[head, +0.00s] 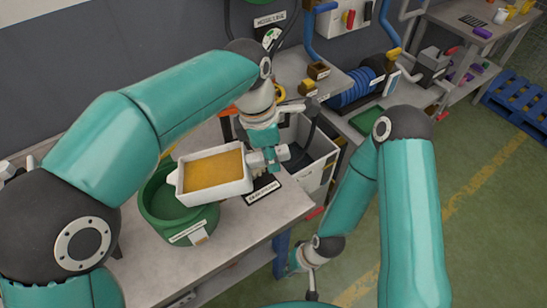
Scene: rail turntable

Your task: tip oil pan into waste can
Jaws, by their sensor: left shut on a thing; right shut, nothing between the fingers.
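The oil pan (183,180) is a white rectangular tray with amber oil in it. It looks close to level and is held over the right part of the green waste can (158,229). The can stands on the left bench with its mouth open, and the pan hides part of that mouth. My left gripper (262,158) is shut on the oil pan at its right end. My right gripper (309,274) is low, beyond the bench's right edge and well away from the pan. It is shut and empty, and its fingertips are small in the picture.
The grey bench top (150,278) is bare in front of the can. A black-and-white label plate (265,190) lies right of the pan. A blue hose coil (357,88) sits on the back bench. Green floor is open at right, with a blue pallet (520,105).

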